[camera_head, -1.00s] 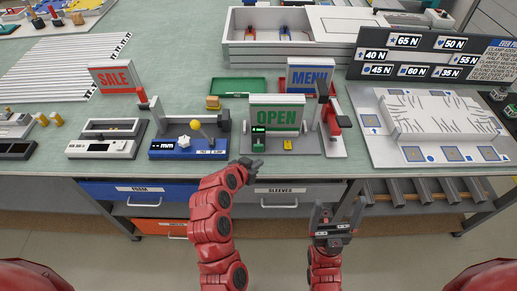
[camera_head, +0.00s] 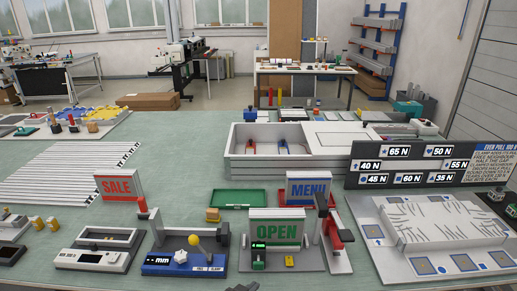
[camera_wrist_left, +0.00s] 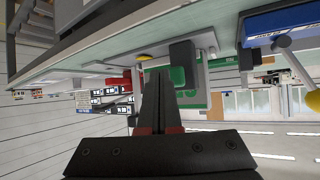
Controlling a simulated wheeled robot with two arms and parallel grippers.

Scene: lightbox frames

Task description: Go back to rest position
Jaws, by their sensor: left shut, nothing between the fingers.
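My left gripper (camera_wrist_left: 158,100) shows in the left wrist view, its dark fingers shut together with nothing between them. Its fingers point toward the table-edge fixture with the green OPEN sign (camera_wrist_left: 190,85), which stands beyond the tips. In the head view only a dark tip of my left gripper (camera_head: 243,287) shows at the bottom edge, just in front of the OPEN stand (camera_head: 277,231). The rest of the left arm is below the picture. My right gripper is in neither current view.
The green table carries the SALE sign (camera_head: 119,187), a blue measuring unit (camera_head: 186,257), the MENU sign (camera_head: 307,187) and a white patterned block (camera_head: 436,224) at the right. The blue unit also shows in the wrist view (camera_wrist_left: 275,24). A grey force board (camera_head: 420,166) stands behind.

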